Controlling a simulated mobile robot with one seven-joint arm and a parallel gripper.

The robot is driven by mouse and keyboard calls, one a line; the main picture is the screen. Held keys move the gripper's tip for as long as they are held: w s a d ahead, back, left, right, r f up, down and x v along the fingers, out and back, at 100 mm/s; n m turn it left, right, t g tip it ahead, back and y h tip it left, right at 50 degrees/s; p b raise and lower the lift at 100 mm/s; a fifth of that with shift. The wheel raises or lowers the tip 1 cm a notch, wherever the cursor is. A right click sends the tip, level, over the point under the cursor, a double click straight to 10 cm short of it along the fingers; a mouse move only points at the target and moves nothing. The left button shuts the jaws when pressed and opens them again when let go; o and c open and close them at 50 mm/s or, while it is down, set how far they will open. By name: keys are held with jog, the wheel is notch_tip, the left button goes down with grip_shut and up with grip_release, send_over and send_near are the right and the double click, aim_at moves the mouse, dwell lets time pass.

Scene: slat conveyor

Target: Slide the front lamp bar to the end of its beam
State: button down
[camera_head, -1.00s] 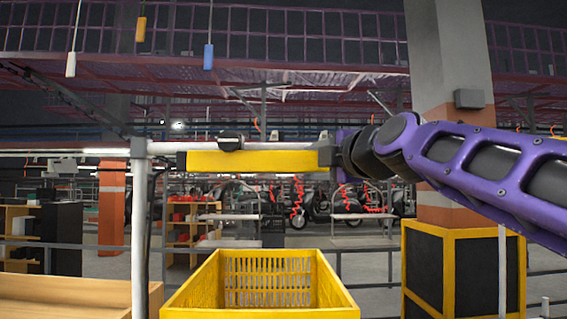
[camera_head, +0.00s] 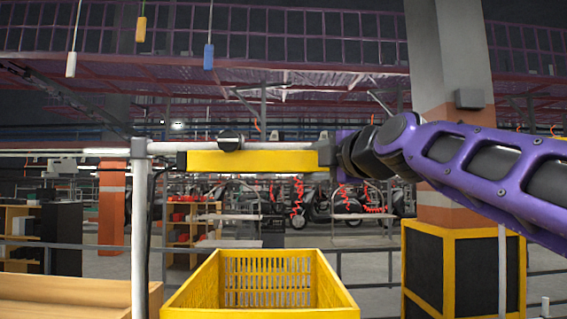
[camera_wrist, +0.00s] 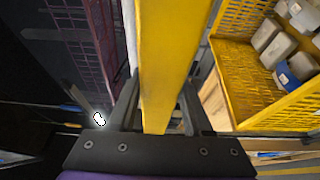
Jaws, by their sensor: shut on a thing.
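The yellow lamp bar (camera_head: 250,161) hangs level under a pale horizontal beam (camera_head: 225,147) in the head view. A black clamp (camera_head: 231,141) sits on the beam above the bar's left half. My gripper (camera_head: 330,158) is at the bar's right end. In the wrist view my gripper (camera_wrist: 157,118) has one finger on each side of the yellow bar (camera_wrist: 170,60) and is shut on its end. The bar runs straight away from the fingers. The far end of the bar is out of the wrist view.
A white post (camera_head: 139,230) holds the beam's left end. An open yellow crate (camera_head: 260,312) stands below the bar; the wrist view shows grey blocks (camera_wrist: 268,35) in it. A wooden bench (camera_head: 70,292) is at lower left. A pillar with a yellow-framed base (camera_head: 462,233) stands right.

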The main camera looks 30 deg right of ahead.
jog(key=s+d+p, duration=0.1)
jog(key=s+d, duration=0.4)
jog(key=d, duration=0.3)
jog(key=s+d+p, duration=0.2)
jog(key=s+d, duration=0.3)
jog(key=d, duration=0.3)
jog(key=s+d+p, duration=0.1)
jog(key=s+d, duration=0.4)
jog(key=d, duration=0.3)
jog(key=shift+d+f, duration=0.1)
jog(key=shift+d, duration=0.15)
jog(key=shift+c, duration=1.6)
grip_release()
jog(key=s+a, duration=0.3)
jog(key=s, duration=1.4)
jog(key=shift+s, duration=0.15)
